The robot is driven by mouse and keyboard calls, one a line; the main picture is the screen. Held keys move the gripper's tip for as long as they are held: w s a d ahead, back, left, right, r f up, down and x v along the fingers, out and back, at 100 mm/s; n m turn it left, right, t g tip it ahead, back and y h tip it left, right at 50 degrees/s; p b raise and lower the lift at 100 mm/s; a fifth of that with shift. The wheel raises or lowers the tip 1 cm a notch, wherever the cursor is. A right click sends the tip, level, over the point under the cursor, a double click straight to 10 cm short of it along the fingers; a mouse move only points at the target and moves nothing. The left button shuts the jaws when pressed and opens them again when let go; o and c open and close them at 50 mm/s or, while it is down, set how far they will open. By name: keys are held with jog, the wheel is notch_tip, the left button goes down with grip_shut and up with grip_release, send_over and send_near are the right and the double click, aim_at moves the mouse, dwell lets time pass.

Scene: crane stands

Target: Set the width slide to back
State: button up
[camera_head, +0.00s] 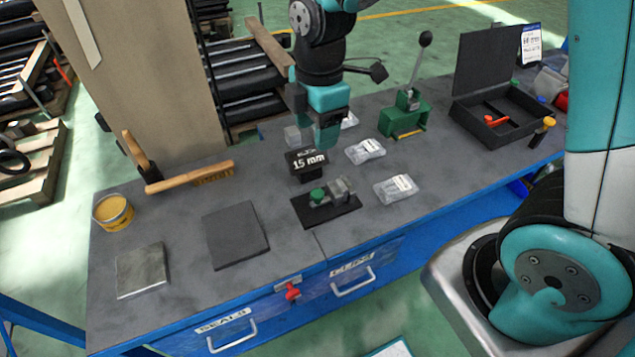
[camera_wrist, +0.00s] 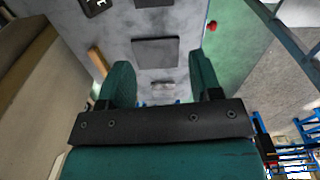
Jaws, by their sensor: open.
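A small slide device (camera_head: 333,196) with a green knob (camera_head: 317,196) and a grey metal block sits on a black base plate near the bench's front edge. I take it for the width slide; its exact setting is too small to tell. My gripper (camera_head: 326,143) is above the bench, behind and slightly right of the sign, apart from the slide.
A dark pad (camera_head: 236,235) and a metal plate (camera_head: 140,270) lie left, with a wooden brush (camera_head: 190,178) and yellow tin (camera_head: 113,212). Clear bags (camera_head: 395,188), a green lever press (camera_head: 405,115) and an open black case (camera_head: 500,115) are right.

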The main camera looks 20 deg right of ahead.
aim_at(317, 193)
jog(key=shift+n+h, duration=0.3)
jog(key=shift+n, duration=0.6)
jog(key=f+p, duration=0.1)
jog(key=f, duration=0.5)
jog(key=w+f+p, duration=0.1)
jog(key=f, duration=0.5)
jog(key=d+f+p, duration=0.1)
jog(key=f, duration=0.6)
jog(key=shift+w, duration=0.3)
